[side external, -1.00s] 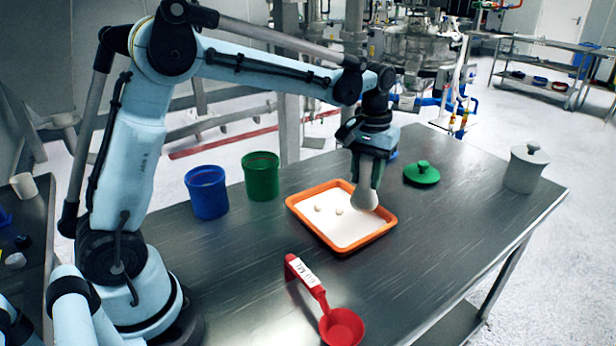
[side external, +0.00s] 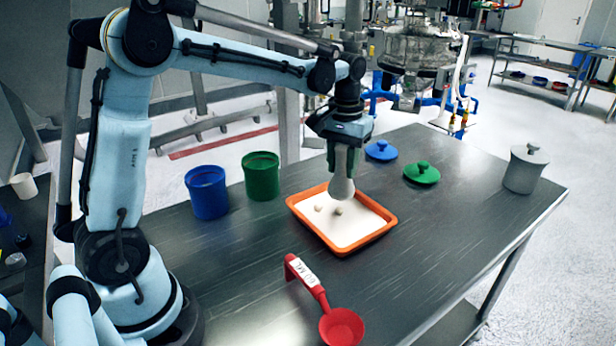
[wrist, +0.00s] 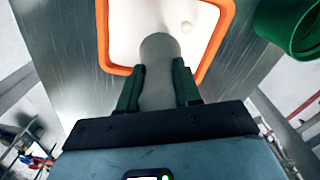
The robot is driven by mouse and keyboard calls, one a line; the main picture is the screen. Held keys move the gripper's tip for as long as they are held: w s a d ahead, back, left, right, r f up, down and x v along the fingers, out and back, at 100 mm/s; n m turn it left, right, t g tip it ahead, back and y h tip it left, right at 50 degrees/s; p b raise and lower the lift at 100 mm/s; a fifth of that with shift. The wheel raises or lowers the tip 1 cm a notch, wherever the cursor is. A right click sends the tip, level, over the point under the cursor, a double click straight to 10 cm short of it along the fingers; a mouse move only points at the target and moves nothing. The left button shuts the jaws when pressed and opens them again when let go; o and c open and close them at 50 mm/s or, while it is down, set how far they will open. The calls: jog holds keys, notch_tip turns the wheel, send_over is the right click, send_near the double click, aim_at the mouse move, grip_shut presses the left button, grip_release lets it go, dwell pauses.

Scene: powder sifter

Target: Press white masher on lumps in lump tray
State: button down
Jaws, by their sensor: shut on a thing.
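An orange lump tray (side external: 298,210) with a white powder bed lies on the metal table; its rim also shows in the wrist view (wrist: 103,40). Two pale lumps show in the side view: one lump (side external: 319,208) towards the left and another lump (side external: 337,211) just left of the masher. One lump (wrist: 187,27) shows in the wrist view. My gripper (side external: 340,158) is shut on the white masher (side external: 341,188), which also shows in the wrist view (wrist: 159,65). The masher hangs upright over the tray's back part. I cannot tell whether its bottom touches the powder.
A blue tub (side external: 208,192) and a green tub (side external: 262,176) stand left of the tray. A blue lid (side external: 381,151), a green lid (side external: 421,173) and a grey lidded pot (side external: 524,169) are to the right. A red scoop (side external: 322,298) lies in front.

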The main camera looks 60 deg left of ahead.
aim_at(340, 186)
jog(key=shift+s+a+f, duration=0.5)
jog(key=shift+a+f, duration=0.2)
jog(key=shift+f, duration=0.3)
jog(key=shift+s+a+f, duration=0.5)
jog(key=shift+a+f, duration=0.15)
jog(key=shift+f, duration=0.4)
jog(key=shift+s+a+f, duration=0.5)
jog(key=shift+a+f, duration=0.2)
jog(key=shift+f, duration=0.3)
jog(key=shift+f, duration=0.6)
notch_tip(340, 186, up, 8)
jog(key=shift+f, duration=0.2)
jog(key=w+d, duration=0.3)
jog(key=shift+d+f, duration=0.35)
jog(key=shift+d, duration=0.05)
jog(key=shift+f, duration=2.85)
jog(key=shift+f, duration=0.6)
